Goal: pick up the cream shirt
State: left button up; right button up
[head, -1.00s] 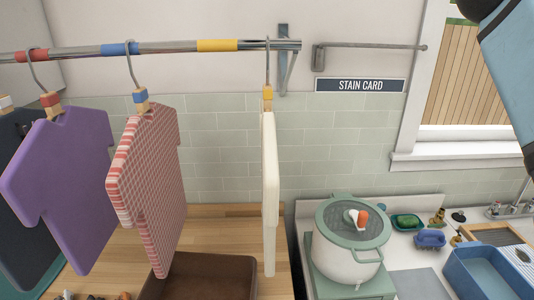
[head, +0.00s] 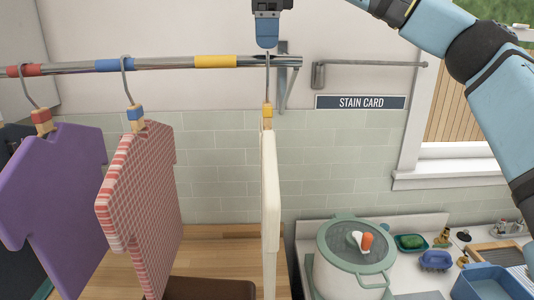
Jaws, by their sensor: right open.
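The cream shirt (head: 270,205) hangs nearly edge-on from a hanger with a yellow block (head: 267,112). The hanger's hook is over the right end of the metal rail (head: 160,64), right of the rail's yellow band. My right gripper (head: 267,40) points down at the top of the picture, above the rail's end and in line with the hook. It is open, though its fingers look nearly edge-on here. Whether it touches the hook I cannot tell. My left gripper is not in view.
A red checked shirt (head: 142,205) and a purple shirt (head: 52,205) hang to the left on the same rail. A bracket (head: 283,85) holds the rail's end. A lidded pot (head: 355,255) and blue basin (head: 490,283) stand lower right. A brown box (head: 210,289) sits below.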

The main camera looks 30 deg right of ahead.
aim_at(267, 58)
jog(key=f, duration=0.3)
jog(key=d+f, duration=0.1)
jog(key=shift+w+f, duration=0.2)
jog(key=shift+w, duration=0.2)
jog(key=shift+s+a+r, duration=0.15)
jog(key=shift+s+a, duration=0.05)
jog(key=shift+a, duration=0.05)
jog(key=shift+c, duration=0.7)
grip_shut()
